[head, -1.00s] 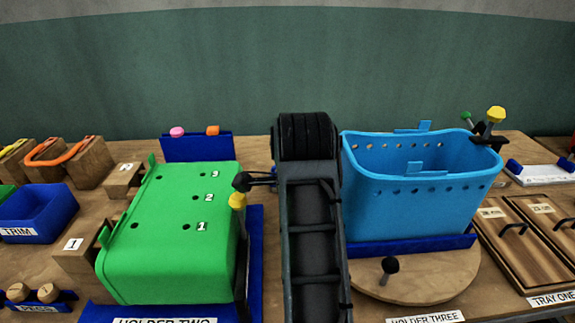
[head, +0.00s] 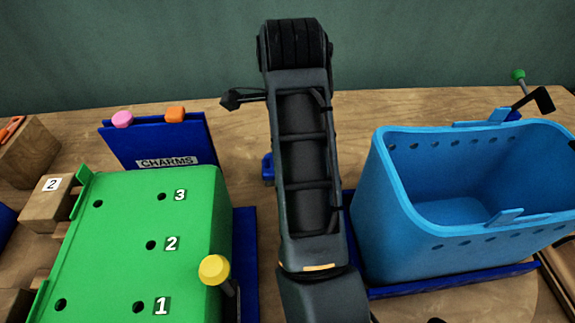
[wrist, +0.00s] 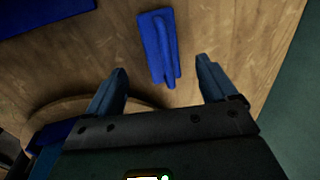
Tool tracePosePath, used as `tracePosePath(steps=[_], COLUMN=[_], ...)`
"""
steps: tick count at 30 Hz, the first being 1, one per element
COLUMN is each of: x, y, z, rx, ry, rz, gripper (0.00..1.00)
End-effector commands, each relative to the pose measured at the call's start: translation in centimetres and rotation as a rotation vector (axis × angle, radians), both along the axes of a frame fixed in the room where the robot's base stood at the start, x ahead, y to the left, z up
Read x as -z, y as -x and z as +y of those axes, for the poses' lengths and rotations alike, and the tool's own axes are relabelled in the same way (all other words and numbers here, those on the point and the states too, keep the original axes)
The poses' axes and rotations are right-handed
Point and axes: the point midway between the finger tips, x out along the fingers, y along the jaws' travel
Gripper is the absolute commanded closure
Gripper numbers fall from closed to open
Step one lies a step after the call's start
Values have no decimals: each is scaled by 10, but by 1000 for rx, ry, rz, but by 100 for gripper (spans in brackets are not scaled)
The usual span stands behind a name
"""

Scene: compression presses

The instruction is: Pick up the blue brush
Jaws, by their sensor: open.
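The blue brush (wrist: 155,45) lies on the wooden table in the wrist view, a flat blue piece with a raised long bar along it. Its near end shows between the two fingers of my gripper (wrist: 162,66), which is open and empty. The fingers stand apart on either side, and I cannot tell how high they are above the table. In the head view a small blue piece (head: 267,168), probably the brush, peeks out left of my arm, which hides the rest. My gripper's fingers are not seen there.
A green perforated holder (head: 125,235) with a yellow-knobbed lever (head: 215,269) stands on the left. A light-blue bin (head: 400,225) stands on the right. A blue charms rack (head: 150,150) is behind the green holder. Bare table (head: 375,110) lies behind the bin.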

Motion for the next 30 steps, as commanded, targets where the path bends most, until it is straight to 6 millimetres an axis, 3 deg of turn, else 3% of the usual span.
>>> tracePosePath(steps=[1, 8, 20, 27, 30], x=[10, 18, 60, 63, 63], y=[-1, -4, -14, -15, -15], z=[-1, -1, -1, -1, -1], rx=[1, 1, 1, 1, 1], ry=[1, 0, 1, 0, 0], rz=[1, 0, 2, 0, 0], gripper=[14, 14, 14, 15, 25])
